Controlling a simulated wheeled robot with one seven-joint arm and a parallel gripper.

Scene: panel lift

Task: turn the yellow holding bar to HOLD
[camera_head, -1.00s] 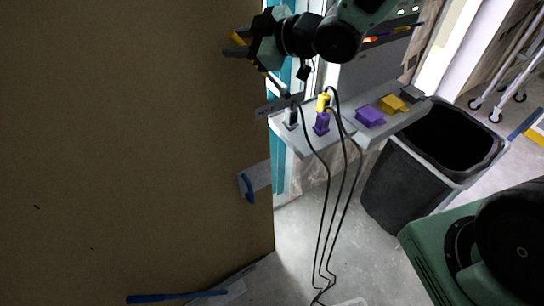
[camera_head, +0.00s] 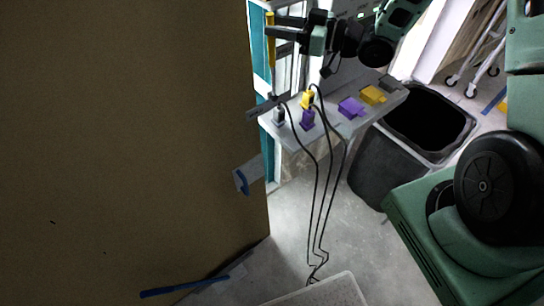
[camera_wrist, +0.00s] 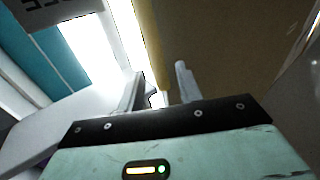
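The yellow holding bar (camera_head: 271,45) stands almost upright at the right edge of the large brown panel (camera_head: 130,150). Its lower end meets a grey bracket (camera_head: 262,108), whose lettering is too small to read. My gripper (camera_head: 277,27) is at the bar's upper part, its fingers pointing left. In the wrist view the two fingers (camera_wrist: 158,85) are apart, with a yellow strip of the bar (camera_wrist: 158,62) showing in the gap. I cannot tell whether either finger touches it. A grey plate (camera_wrist: 45,10) with upside-down, cut-off letters shows at the top left.
A grey shelf (camera_head: 290,136) right of the panel carries plugs with hanging black cables (camera_head: 315,200), purple blocks and a yellow block (camera_head: 373,95). A black bin (camera_head: 415,130) stands right of it. A blue handle (camera_head: 242,182) sits at the panel edge. Grey floor lies below.

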